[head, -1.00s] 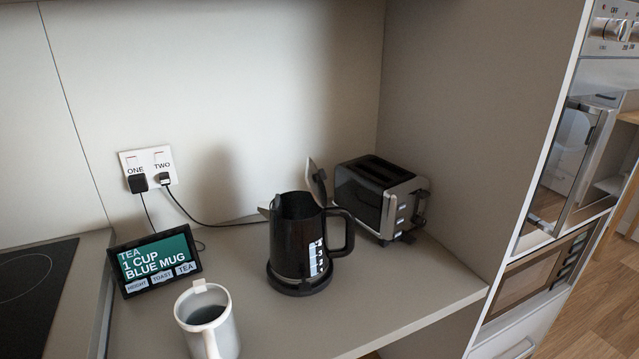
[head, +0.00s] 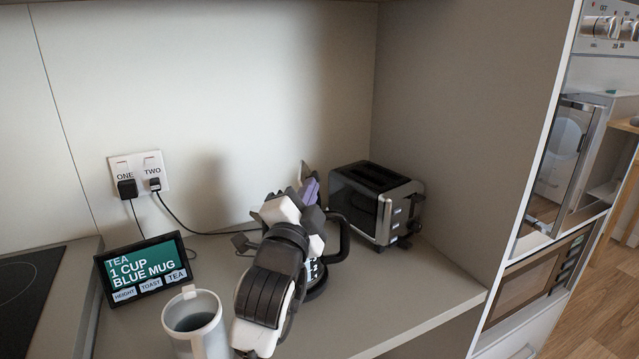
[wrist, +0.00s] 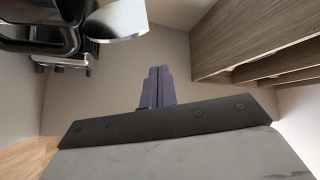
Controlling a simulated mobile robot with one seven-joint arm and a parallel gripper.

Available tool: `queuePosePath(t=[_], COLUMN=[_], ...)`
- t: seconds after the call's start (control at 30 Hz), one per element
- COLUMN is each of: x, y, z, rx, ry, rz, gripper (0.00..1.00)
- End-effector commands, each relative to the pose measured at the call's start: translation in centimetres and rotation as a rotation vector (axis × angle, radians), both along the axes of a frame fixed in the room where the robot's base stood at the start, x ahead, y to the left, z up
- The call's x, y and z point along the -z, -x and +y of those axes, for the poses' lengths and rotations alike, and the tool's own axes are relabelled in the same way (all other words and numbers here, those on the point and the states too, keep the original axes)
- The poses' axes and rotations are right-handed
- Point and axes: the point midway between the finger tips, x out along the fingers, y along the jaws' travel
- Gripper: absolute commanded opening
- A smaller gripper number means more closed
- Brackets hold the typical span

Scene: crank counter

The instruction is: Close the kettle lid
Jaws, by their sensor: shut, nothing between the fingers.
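The black kettle stands on the counter in the head view, mostly hidden behind my arm; its handle (head: 341,240) shows on the right. A pale sliver of its raised lid (head: 304,171) shows just above my gripper (head: 311,188). My gripper is at the top of the kettle, close to the lid; I cannot tell whether they touch. In the wrist view my purple fingers (wrist: 157,88) are together with nothing between them. A shiny rounded edge at the top left of that view may be the lid, but I cannot tell.
The toaster (head: 378,203) stands close behind the kettle on the right. A white mug (head: 194,324) with dark liquid stands at the front left. A display (head: 149,268) is behind it. Cables run from the wall sockets (head: 139,172). The counter at front right is clear.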

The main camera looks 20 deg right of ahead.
Motion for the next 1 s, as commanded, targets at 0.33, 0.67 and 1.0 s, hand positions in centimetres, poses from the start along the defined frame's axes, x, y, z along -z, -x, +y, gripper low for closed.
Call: queuePosePath(t=[0.33,0.67,1.0], x=[1.2,-0.1,1.9], y=[-0.8,-5.9,-7.8], z=[-4.5,-9.2,-6.5], rx=[0.05,0.049,0.045], ry=[-0.083,-0.08,-0.078], rz=[0.024,0.025,0.024], gripper=[0.0,0.0,0.0])
